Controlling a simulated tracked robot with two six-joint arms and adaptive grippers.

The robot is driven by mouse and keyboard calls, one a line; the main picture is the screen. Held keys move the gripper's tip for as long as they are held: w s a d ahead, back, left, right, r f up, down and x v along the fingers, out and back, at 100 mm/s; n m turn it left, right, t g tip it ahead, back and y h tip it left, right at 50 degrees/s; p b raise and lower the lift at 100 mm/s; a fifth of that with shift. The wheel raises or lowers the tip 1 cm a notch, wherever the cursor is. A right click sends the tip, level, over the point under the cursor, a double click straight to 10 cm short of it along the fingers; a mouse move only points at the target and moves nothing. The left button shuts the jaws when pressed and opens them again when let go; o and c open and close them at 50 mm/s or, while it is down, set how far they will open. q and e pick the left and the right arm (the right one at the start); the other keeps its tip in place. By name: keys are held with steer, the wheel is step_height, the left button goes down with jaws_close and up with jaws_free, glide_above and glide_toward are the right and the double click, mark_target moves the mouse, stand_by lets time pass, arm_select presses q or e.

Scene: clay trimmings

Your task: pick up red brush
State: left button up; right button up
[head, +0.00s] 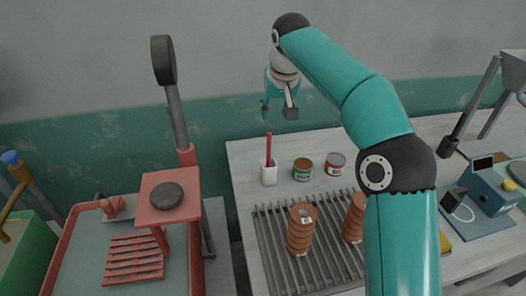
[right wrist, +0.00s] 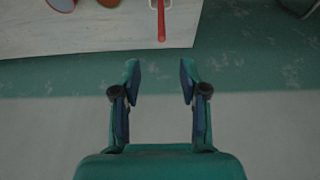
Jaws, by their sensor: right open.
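The red brush (head: 268,146) stands upright in a white cup (head: 269,176) at the back left of the table. Its red handle sticks up out of the cup, and its lower end is hidden inside. My right gripper (head: 278,109) is open and empty, pointing down above the brush and apart from it. In the right wrist view the brush (right wrist: 161,24) and part of the cup (right wrist: 181,4) show at the top edge, beyond the open fingers (right wrist: 160,78). My left gripper is not in view.
Stacks of terracotta pieces (head: 301,232) stand on a slatted grey rack (head: 272,250). A red-framed cart (head: 75,240) stands left. Blue equipment (head: 485,188) is at the right.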

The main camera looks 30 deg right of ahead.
mark_target(270, 140)
steer(key=x, duration=1)
steer(key=shift+w+a+f, duration=0.1)
steer(key=shift+w+f, duration=0.05)
steer(key=shift+w, duration=0.05)
steer(key=shift+w+f, duration=0.15)
steer(key=shift+f, duration=0.3)
steer(key=p+x, duration=0.1)
steer(key=x, duration=0.3)
steer(key=shift+f+p, duration=0.3)
steer(key=shift+f, duration=0.05)
steer(key=shift+w+f, duration=0.1)
steer(key=shift+f, duration=0.3)
steer(key=shift+r, duration=0.1)
jaws_close()
